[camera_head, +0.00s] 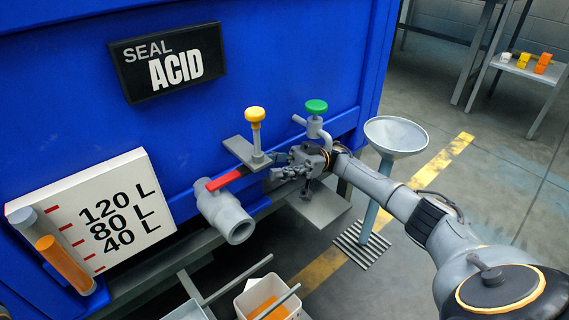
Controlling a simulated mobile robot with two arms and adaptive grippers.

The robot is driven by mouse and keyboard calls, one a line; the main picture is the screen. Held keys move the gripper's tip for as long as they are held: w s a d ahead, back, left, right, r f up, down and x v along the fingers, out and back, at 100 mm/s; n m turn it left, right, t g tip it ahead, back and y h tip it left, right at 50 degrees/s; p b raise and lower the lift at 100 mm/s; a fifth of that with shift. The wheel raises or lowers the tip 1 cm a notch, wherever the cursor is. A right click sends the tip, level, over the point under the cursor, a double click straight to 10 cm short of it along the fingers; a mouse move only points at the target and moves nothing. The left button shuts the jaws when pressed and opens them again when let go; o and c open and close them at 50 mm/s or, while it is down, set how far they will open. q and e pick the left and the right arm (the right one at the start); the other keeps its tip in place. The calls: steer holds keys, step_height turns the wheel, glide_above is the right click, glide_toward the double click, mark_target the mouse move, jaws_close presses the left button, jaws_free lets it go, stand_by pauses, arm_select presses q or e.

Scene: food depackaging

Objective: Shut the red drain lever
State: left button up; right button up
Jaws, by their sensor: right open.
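The red drain lever (225,180) sits on top of a grey drain pipe (222,208) that sticks out from the blue tank. The lever points to the right, roughly across the pipe, and its right end is near my gripper. My right gripper (278,165) is open, with its fingers pointing left, just right of the lever's end. I see no clear contact between them. My left gripper is not in view.
A yellow knob (255,114) on a stem and a green-knobbed valve (316,106) stand close around my right gripper. A funnel-shaped basin (396,135) stands to the right. A white bin (245,301) with orange contents is below. A level gauge (100,215) is at left.

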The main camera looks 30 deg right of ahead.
steer(key=shift+v, duration=2.45)
steer(key=shift+s, duration=0.1)
